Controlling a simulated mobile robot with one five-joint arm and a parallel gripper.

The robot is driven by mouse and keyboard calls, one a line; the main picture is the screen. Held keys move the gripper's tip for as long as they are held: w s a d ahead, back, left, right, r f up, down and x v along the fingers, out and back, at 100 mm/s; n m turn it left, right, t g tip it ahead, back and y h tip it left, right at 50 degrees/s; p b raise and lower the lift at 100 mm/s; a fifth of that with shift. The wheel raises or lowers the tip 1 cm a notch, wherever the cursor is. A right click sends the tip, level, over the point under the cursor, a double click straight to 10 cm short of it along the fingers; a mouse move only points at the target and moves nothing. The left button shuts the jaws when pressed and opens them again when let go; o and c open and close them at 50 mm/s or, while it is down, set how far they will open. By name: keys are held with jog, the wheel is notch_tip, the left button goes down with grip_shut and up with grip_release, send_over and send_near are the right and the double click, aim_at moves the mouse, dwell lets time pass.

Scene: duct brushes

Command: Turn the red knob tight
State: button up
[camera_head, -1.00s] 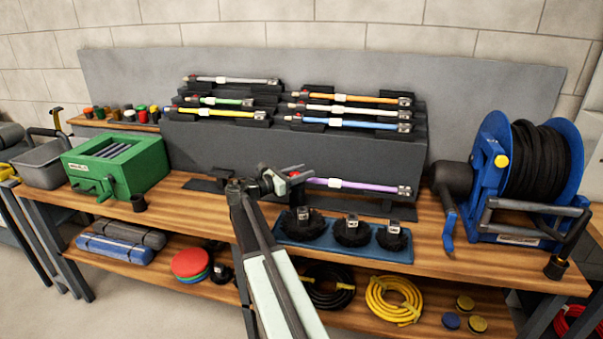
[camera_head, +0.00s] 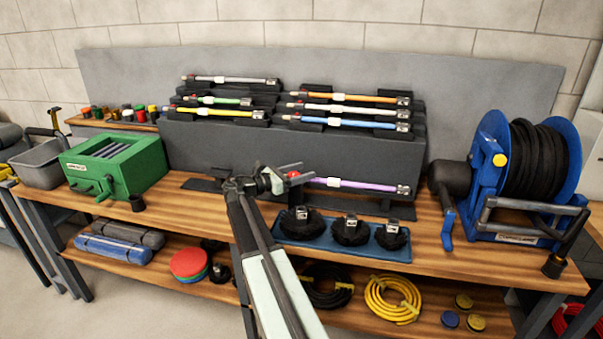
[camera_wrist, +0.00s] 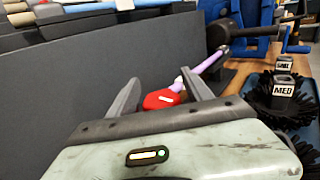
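The red knob (camera_head: 293,174) sits at the left end of a purple pole (camera_head: 350,184), which lies low along the front of the dark rack. My gripper (camera_head: 303,171) reaches this end from the left, its fingers apart. In the wrist view the red knob (camera_wrist: 161,99) shows between the two fingers of my gripper (camera_wrist: 157,88). A gap shows between the left finger and the knob; the right finger is closer, and I cannot tell whether it touches. The purple pole (camera_wrist: 205,64) runs away behind the knob.
The grey rack (camera_head: 270,145) with several coloured poles stands behind. A blue tray (camera_head: 325,244) with black brushes lies in front, right of my arm. A blue hose reel (camera_head: 490,180) is at the right, a green box (camera_head: 115,165) at the left.

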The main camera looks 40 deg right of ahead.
aim_at(289, 176)
jog(key=a, duration=0.2)
jog(key=w+a, duration=0.1)
jog(key=a, duration=0.4)
jog(key=shift+w+a, duration=0.2)
jog(key=shift+a, duration=0.15)
